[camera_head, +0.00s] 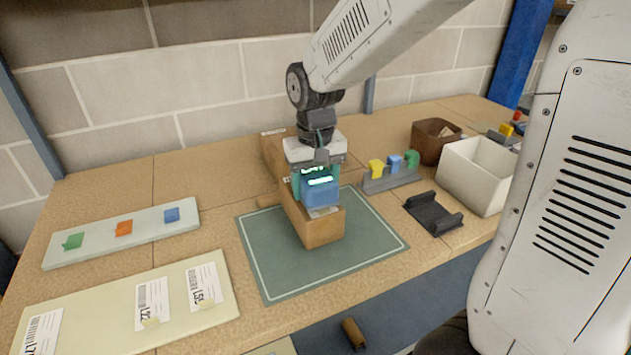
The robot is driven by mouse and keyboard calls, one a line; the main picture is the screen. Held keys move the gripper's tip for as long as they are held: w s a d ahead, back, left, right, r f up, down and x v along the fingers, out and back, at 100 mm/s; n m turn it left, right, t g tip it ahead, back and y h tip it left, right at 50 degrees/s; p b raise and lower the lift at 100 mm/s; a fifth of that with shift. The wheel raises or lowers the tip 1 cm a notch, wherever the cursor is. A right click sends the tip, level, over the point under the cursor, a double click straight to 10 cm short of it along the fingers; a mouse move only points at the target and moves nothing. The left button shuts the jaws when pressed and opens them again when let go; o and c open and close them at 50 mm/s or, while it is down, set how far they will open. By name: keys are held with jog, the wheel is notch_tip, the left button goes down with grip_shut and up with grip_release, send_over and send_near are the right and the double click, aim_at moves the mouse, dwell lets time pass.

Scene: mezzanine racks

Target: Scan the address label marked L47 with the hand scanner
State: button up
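My gripper (318,180) is shut on the blue hand scanner (320,194), its teal fingers at the scanner's two sides. Bright green lights show on the scanner. The scanner is over the near end of a long cardboard box (313,231) on the green mat (275,265). A white label (322,212) shows partly just below the scanner; I cannot read it or tell whether the scanner touches the box. On a cream board at lower left are labels that seem to read L22 (152,304) and L52 (202,286), and a third (41,332) cut off by the frame.
An empty black cradle (433,213) stands right of the mat. Behind it are a grey rack (391,180) with coloured pieces, a brown bin (434,146) and a white bin (478,173). A pale strip (146,231) with coloured clips and the cream board (100,306) lie left.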

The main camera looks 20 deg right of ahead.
jog(key=shift+r, duration=3.55)
